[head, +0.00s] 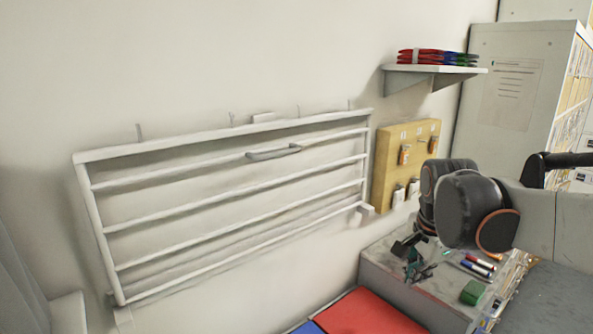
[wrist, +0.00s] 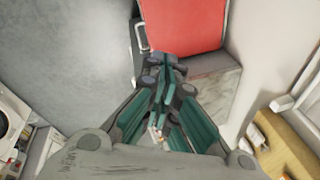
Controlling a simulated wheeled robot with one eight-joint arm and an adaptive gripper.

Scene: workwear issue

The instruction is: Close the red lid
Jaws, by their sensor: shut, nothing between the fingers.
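The red lid (head: 365,312) shows at the bottom edge of the head view, cut off by the frame, beside a blue panel (head: 308,328). In the wrist view the red lid (wrist: 188,24) fills the top middle, beyond my fingertips. I cannot tell from these views how far it stands open. My gripper (head: 418,268) is over the near end of the grey-white counter in the head view, to the right of the lid. In the wrist view its dark green fingers (wrist: 166,66) are together and empty, with no clear contact with the lid.
The counter (head: 385,262) holds markers (head: 478,265) and a green block (head: 472,292). A wall rack (head: 235,170) hangs at left, a yellow hook board (head: 385,175) beside it. A shelf (head: 430,69) with folded items is above. Open grey floor (wrist: 70,50) lies left in the wrist view.

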